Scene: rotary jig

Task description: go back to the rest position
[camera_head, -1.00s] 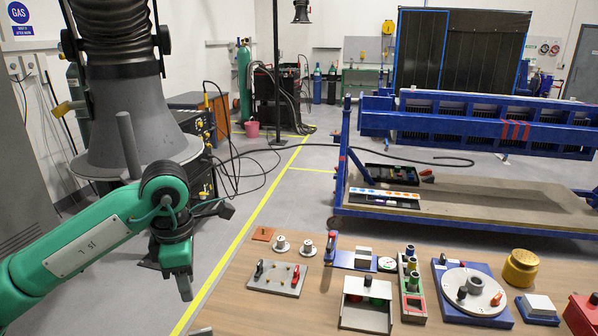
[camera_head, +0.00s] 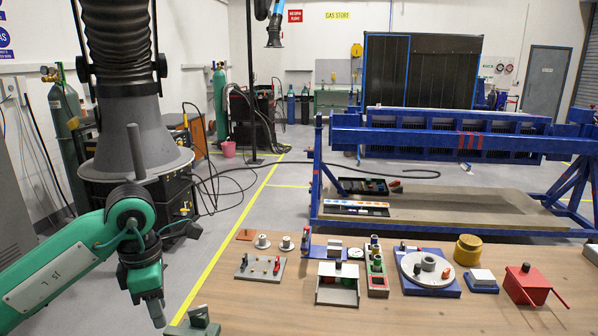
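My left gripper (camera_head: 155,312) hangs pointing down at the left, off the left end of the wooden table (camera_head: 250,312). It is seen edge-on, so I cannot tell whether its fingers are apart; nothing shows held in it. My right gripper is not in view. The rotary jig, a light round disc on a blue base (camera_head: 450,287), stands on the right half of the table, well away from my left gripper. A grey hub and a small red knob show on the disc.
A grey-green fixture (camera_head: 195,322) sits at the near left edge. A blue-framed trolley (camera_head: 480,206) stands behind.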

